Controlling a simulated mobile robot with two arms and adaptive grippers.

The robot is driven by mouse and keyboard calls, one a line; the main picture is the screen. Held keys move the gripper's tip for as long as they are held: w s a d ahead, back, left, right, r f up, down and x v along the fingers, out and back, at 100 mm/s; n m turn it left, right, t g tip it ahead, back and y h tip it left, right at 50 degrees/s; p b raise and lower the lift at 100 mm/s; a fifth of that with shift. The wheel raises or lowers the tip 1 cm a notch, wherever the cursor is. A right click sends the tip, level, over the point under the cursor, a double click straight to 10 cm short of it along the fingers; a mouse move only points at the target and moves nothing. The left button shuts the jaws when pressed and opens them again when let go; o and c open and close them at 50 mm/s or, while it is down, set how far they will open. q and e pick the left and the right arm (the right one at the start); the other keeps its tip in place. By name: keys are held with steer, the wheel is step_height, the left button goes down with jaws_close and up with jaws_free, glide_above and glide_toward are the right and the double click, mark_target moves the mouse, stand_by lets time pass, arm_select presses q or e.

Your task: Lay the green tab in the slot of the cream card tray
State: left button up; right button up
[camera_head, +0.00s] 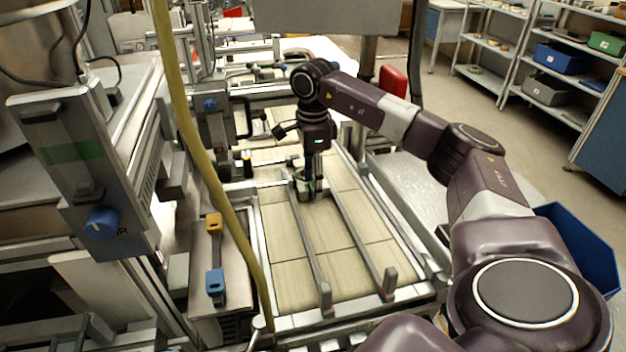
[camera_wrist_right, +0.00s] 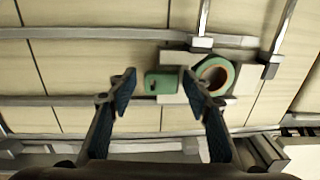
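The green tab (camera_wrist_right: 161,83) is a small rounded piece with a darker mark near one end, seen in the right wrist view. It lies at the left part of a pale cream card tray (camera_wrist_right: 175,57), whose slot I cannot make out clearly. A green ring-shaped reel with a tan inside (camera_wrist_right: 231,74) sits at the tray's right part. My right gripper (camera_wrist_right: 160,85) is open, its fingers to either side of the tab in the picture; no contact shows. In the head view the right gripper (camera_head: 313,188) points down over the belt and hides most of the tray. My left gripper is out of view.
Two metal guide rails (camera_head: 360,238) run along the tiled cream belt (camera_head: 290,265), flanking the work spot. A yellow hose (camera_head: 200,150) hangs at the left. The near belt between the rails is clear.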

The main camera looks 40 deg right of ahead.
steer(key=shift+r, duration=0.25)
step_height(320, 180, up, 13)
steer(key=shift+f, duration=0.15)
steer(key=shift+f, duration=0.1)
stand_by(0.9)
